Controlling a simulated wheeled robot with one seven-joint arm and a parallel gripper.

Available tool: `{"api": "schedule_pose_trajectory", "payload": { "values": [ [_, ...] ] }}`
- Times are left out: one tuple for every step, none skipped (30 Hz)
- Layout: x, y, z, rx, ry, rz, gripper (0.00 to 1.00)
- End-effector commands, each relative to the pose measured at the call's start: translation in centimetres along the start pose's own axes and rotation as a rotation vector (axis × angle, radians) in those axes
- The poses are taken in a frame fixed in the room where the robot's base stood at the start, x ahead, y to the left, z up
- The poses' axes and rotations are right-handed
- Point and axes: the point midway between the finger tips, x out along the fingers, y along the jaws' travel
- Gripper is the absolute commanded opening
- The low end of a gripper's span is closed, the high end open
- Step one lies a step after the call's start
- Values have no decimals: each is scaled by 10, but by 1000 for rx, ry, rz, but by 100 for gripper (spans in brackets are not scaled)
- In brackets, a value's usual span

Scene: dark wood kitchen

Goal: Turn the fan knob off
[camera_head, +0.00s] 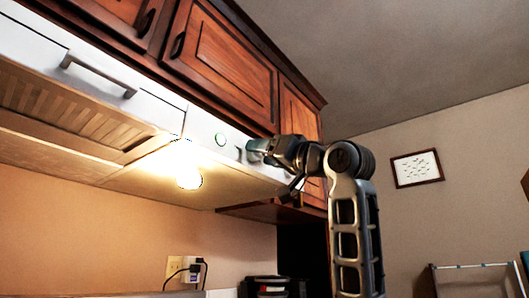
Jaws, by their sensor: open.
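The white range hood (205,128) runs across the upper left under the wooden cabinets. My gripper (251,150) is at the right end of the hood's front, reaching in from the right. It is open, but its fingers are small and partly hidden, and I cannot tell whether they touch the hood. The hood face behind the gripper is hidden.
Wooden cabinets (222,58) hang directly above the hood, close over my arm. A bar handle (97,75) sticks out from the hood front at left. A lit lamp (187,168) glows under the hood. A wall outlet (190,268) with plugs is below. Open air lies right of my arm.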

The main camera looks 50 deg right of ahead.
Motion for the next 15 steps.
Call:
{"api": "schedule_pose_trajectory", "payload": {
  "values": [
    [2, 0, 0, 0, 0, 0, 60],
    [2, 0, 0, 0, 0, 0, 60],
    [3, 0, 0, 0, 0, 0, 60],
    [3, 0, 0, 0, 0, 0, 60],
    [3, 0, 0, 0, 0, 0, 60],
    [3, 0, 0, 0, 0, 0, 60],
    [3, 0, 0, 0, 0, 0, 60],
    [3, 0, 0, 0, 0, 0, 60],
    [3, 0, 0, 0, 0, 0, 59],
    [3, 0, 0, 0, 0, 0, 56],
    [3, 0, 0, 0, 0, 0, 53],
    [3, 0, 0, 0, 0, 0, 49],
    [3, 0, 0, 0, 0, 0, 47],
    [3, 0, 0, 0, 0, 0, 44],
    [3, 0, 0, 0, 0, 0, 40]
  ]
}}
